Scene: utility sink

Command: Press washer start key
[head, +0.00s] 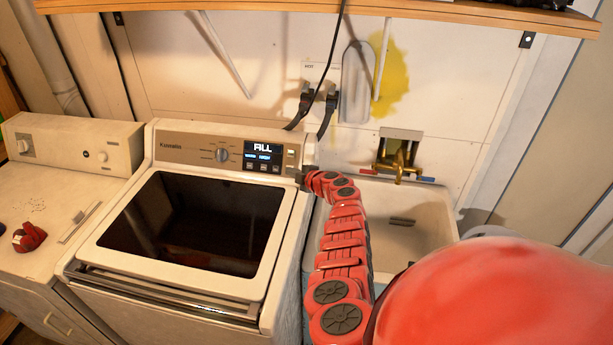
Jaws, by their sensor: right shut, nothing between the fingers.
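The washer (185,290) is a white top-loader with a dark glass lid. Small keys sit under the display, and more small buttons (291,153) are at the panel's right end. I cannot tell which one is the start key. My red right arm reaches up from the lower right, and its gripper (307,174) is shut and empty at the panel's right end. Whether it touches the panel is unclear. My left gripper is out of view.
A second white appliance (70,145) stands at the left, with a small red object (28,236) on top. A utility sink (440,215) with a brass faucet (398,165) is at the right. A wooden shelf (400,10) crosses the top. A black cord hangs behind the washer.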

